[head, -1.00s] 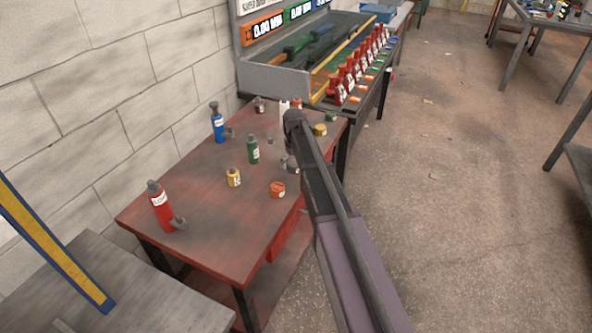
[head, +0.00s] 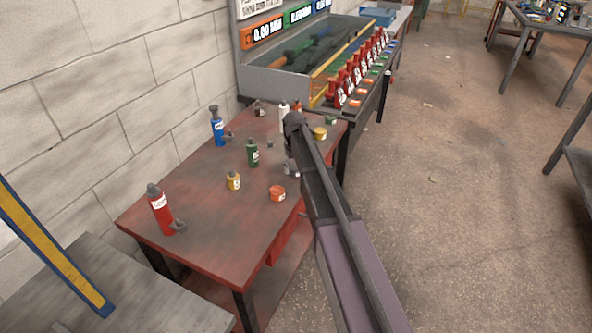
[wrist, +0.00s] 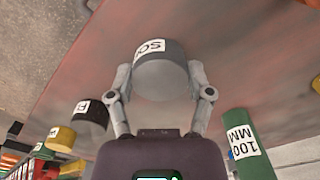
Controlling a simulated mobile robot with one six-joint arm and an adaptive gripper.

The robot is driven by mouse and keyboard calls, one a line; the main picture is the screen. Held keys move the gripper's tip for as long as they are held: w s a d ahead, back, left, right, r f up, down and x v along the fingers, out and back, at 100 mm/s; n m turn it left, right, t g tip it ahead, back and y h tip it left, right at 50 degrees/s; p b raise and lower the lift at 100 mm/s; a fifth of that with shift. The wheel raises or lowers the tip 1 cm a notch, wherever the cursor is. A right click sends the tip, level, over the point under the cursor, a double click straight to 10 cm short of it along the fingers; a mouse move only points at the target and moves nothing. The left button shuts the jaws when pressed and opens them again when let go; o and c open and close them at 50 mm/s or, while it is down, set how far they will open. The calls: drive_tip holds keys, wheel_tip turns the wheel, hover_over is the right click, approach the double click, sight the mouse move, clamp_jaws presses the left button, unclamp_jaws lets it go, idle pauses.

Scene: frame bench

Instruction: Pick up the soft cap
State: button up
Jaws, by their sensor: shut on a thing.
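The soft cap (wrist: 160,72) is a short dark grey cylinder with a white label reading "SO", the rest of the word being turned out of sight. In the wrist view it sits between the two fingers of my gripper (wrist: 163,93), which is shut on it from both sides. The red bench top lies behind it; I cannot tell whether the cap touches it. In the head view my gripper (head: 290,158) points down over the right edge of the red bench (head: 205,185), and the arm partly hides the cap there.
In the wrist view, another dark cap (wrist: 90,112) stands left and a green "100 MM" cylinder (wrist: 246,145) right. In the head view, a green bottle (head: 253,153), a yellow pot (head: 234,181) and an orange pot (head: 277,193) stand nearby. The bench's front middle is clear.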

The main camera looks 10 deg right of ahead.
sight(294, 166)
drive_tip(key=shift+r, duration=0.15)
wheel_tip(294, 166, up, 3)
drive_tip(key=p, duration=0.3)
drive_tip(key=shift+r+p, duration=0.1)
drive_tip(key=shift+p, duration=0.25)
drive_tip(key=s+a, duration=0.1)
drive_tip(key=s, duration=0.4)
drive_tip(key=s+a+r+p, duration=0.1)
drive_tip(key=s, duration=0.4)
drive_tip(key=s+a, duration=0.1)
drive_tip(key=s, duration=0.4)
drive_tip(key=shift+s+a+r, duration=0.15)
drive_tip(key=shift+s+r, duration=0.05)
drive_tip(key=shift+s, duration=0.1)
idle(0.3)
